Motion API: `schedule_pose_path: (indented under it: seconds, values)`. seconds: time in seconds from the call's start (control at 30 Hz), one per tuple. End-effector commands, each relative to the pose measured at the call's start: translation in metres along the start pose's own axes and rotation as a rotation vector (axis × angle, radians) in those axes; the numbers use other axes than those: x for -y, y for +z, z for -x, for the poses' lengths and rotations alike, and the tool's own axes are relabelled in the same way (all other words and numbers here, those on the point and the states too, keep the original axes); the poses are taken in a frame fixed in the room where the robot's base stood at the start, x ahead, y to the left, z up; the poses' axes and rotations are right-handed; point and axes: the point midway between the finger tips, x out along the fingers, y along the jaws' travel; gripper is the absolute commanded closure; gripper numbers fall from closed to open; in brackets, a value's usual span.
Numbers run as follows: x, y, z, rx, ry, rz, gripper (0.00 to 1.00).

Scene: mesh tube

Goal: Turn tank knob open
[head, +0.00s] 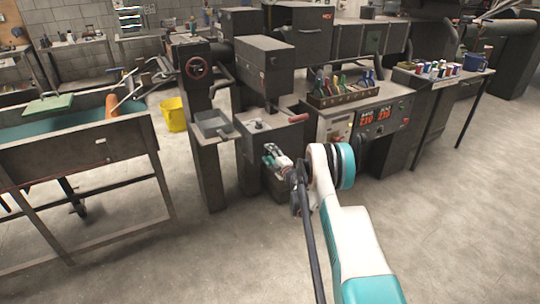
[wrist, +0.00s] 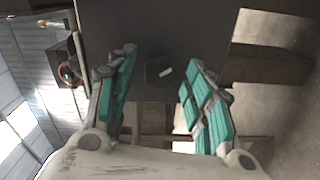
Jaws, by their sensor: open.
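A small dark knob (wrist: 158,70) with a white mark sits on the dark face of a machine (wrist: 150,25) in the wrist view. My gripper (wrist: 160,75) is open, with its teal-padded fingers on either side of the knob in the picture. Whether the fingers reach around it or stop short of it I cannot tell; no contact shows. In the head view my gripper (head: 270,156) is low at the front of the dark machine (head: 268,128), and the knob is hidden there.
A red-handled lever (head: 298,119) sticks out above my gripper. A trough (head: 75,160) stands at far left, a yellow bucket (head: 174,114) behind. The control panel (head: 375,118) is at right. Floor in front is clear.

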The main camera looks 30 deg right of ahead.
Motion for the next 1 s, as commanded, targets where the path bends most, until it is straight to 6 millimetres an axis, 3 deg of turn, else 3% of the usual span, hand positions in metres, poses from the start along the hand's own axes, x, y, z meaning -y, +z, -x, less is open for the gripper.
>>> schedule_pose_path:
  seconds: [0.17, 0.7, 1.0]
  values:
    - [0.000, 0.001, 0.010, 0.001, 0.000, 0.000, 0.53]
    - [0.000, 0.001, 0.107, 0.001, 0.000, 0.000, 0.53]
    - [0.001, 0.000, 0.120, 0.000, 0.000, 0.000, 0.53]
